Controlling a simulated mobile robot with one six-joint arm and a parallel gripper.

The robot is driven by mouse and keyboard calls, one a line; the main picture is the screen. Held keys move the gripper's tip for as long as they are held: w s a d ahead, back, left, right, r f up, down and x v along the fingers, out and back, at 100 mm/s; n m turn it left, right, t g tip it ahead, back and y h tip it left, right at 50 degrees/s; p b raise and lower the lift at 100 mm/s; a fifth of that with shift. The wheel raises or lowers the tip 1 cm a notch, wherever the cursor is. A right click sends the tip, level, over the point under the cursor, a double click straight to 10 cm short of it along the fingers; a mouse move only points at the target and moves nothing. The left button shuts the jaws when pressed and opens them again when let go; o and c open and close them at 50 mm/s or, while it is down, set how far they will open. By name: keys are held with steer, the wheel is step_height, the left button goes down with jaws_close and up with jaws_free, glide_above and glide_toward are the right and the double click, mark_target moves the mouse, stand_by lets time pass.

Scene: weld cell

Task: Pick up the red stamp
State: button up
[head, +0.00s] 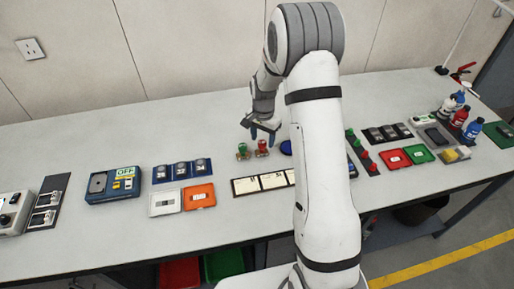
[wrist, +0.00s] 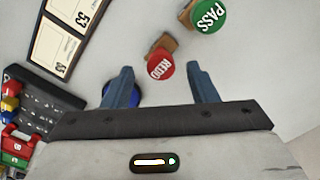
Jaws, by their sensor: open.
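The red stamp (wrist: 161,67) has a round red top marked REDO and a brown base. In the wrist view it lies between and just beyond my gripper's (wrist: 160,72) two blue fingertips, which are apart and empty. In the head view the red stamp (head: 262,147) stands on the grey bench, just below the fingers of my gripper (head: 263,136). I cannot tell the exact height gap. A green stamp (wrist: 208,16) marked PASS is beside it, also in the head view (head: 242,150).
A blue round object (head: 286,147) is right of the red stamp, partly hidden by my arm; the left finger covers part of it in the wrist view. A card strip (head: 262,183) lies in front. An orange tray (head: 199,196) is to the left. The bench behind is clear.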

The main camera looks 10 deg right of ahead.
mark_target(262, 148)
steer(key=shift+a+f, duration=0.1)
steer(key=shift+f, duration=1.3)
steer(key=shift+c, duration=0.3)
steer(key=c, duration=1)
